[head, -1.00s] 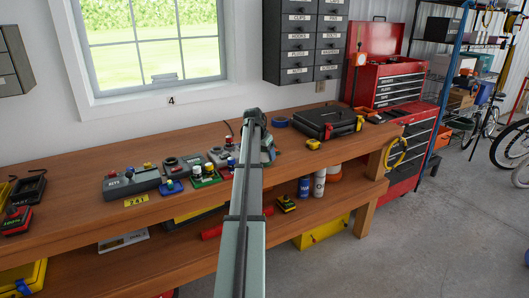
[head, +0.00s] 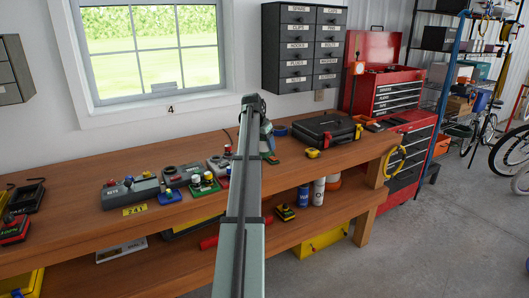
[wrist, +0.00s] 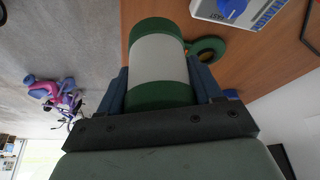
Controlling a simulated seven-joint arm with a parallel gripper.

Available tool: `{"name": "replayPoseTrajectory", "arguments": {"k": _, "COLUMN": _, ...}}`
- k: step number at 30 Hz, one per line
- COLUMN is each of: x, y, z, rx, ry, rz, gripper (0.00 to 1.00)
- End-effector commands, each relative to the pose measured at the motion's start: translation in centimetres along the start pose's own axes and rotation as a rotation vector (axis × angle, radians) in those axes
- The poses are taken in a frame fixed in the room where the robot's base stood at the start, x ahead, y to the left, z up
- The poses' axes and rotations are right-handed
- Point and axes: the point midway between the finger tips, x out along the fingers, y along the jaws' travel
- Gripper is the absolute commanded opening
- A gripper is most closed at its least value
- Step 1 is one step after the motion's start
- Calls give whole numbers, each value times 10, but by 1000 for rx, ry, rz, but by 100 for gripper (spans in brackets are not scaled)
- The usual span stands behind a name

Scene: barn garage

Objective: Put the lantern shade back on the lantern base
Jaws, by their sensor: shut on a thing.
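My gripper (wrist: 160,92) is shut on a cylinder with green ends and a white middle, which looks like the lantern shade (wrist: 158,60). The blue fingers press on its two sides in the wrist view. A flat dark green ring (wrist: 208,50) lies on the wooden bench (wrist: 265,65) just beyond the shade; I cannot tell whether it is the lantern base. In the head view my gripper (head: 266,140) is over the bench, left of the black case, and my arm hides much of it and the shade.
Control boxes with coloured knobs (head: 130,190) stand to the left. Bare wood lies along the bench front.

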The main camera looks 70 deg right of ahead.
Motion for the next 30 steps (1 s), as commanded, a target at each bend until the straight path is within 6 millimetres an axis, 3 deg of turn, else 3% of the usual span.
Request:
{"name": "replayPoseTrajectory", "arguments": {"k": 3, "x": 0, "y": 0, "z": -3, "rx": 0, "ry": -5, "rz": 5, "gripper": 32}}
{"name": "replayPoseTrajectory", "arguments": {"k": 8, "x": 15, "y": -15, "z": -22, "rx": -3, "ry": -20, "rz": 16, "gripper": 32}}
{"name": "replayPoseTrajectory", "arguments": {"k": 15, "x": 44, "y": -55, "z": -71, "rx": -5, "ry": -32, "rz": 25, "gripper": 32}}
{"name": "replayPoseTrajectory", "arguments": {"k": 21, "x": 56, "y": -85, "z": -108, "rx": -5, "ry": -21, "rz": 15, "gripper": 32}}
{"name": "replayPoseTrajectory", "arguments": {"k": 30, "x": 61, "y": -92, "z": -115, "rx": 0, "ry": 0, "rz": -1, "gripper": 32}}
